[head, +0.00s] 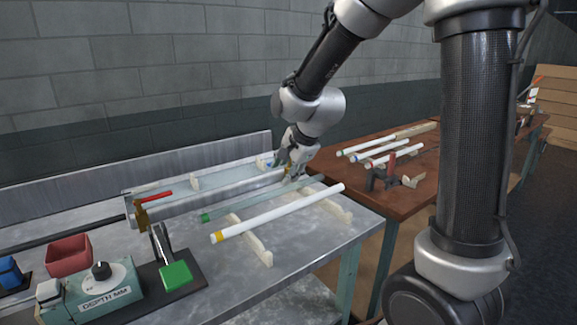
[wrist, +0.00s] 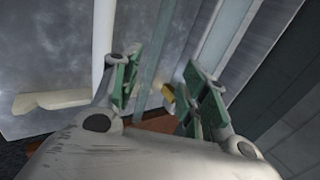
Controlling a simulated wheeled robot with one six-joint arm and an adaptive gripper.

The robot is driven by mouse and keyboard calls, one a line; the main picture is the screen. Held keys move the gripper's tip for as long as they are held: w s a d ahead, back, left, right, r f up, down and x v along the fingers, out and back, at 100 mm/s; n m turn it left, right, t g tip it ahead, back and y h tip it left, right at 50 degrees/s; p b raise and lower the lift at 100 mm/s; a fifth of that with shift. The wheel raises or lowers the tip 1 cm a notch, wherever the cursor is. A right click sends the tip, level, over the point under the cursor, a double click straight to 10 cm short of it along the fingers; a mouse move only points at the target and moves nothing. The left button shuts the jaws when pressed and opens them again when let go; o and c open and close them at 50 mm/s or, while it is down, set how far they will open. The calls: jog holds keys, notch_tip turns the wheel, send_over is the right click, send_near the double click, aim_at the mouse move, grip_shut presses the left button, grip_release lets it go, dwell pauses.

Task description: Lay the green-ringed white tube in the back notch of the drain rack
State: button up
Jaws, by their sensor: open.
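The green-ringed tube (head: 250,202) looks pale greenish and glassy rather than plain white, with a green band at its left end. It lies behind a yellow-ringed white tube (head: 285,212) and appears to rest across the back ends of the cream drain rack supports (head: 262,252); the exact seating in the notch is too small to tell. My gripper (head: 292,175) is open near its right part. In the wrist view my gripper's fingers (wrist: 162,72) stand apart, with the pale greenish tube (wrist: 153,65) running between them, nearer the left finger. Contact is not visible.
A metal trough (head: 205,198) with a red handle lies behind the rack. A depth gauge box (head: 95,295), green block (head: 176,275) and red bin (head: 68,255) stand front left. A brown table (head: 425,170) to the right holds more ringed white tubes (head: 365,143).

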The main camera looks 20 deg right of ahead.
jog(key=s+d+r+n, duration=0.3)
jog(key=s+d+n, duration=0.1)
jog(key=s, duration=0.5)
jog(key=s+d+r+n+g+h, duration=0.1)
jog(key=s+d+n, duration=0.3)
jog(key=s, duration=0.6)
jog(key=s+d+r+n+g+h, duration=0.1)
jog(key=s+d+r+n, duration=0.3)
jog(key=s, duration=0.5)
jog(key=shift+s+d+r+n, duration=0.35)
jog(key=shift+d+n, duration=0.25)
jog(key=shift+n, duration=0.6)
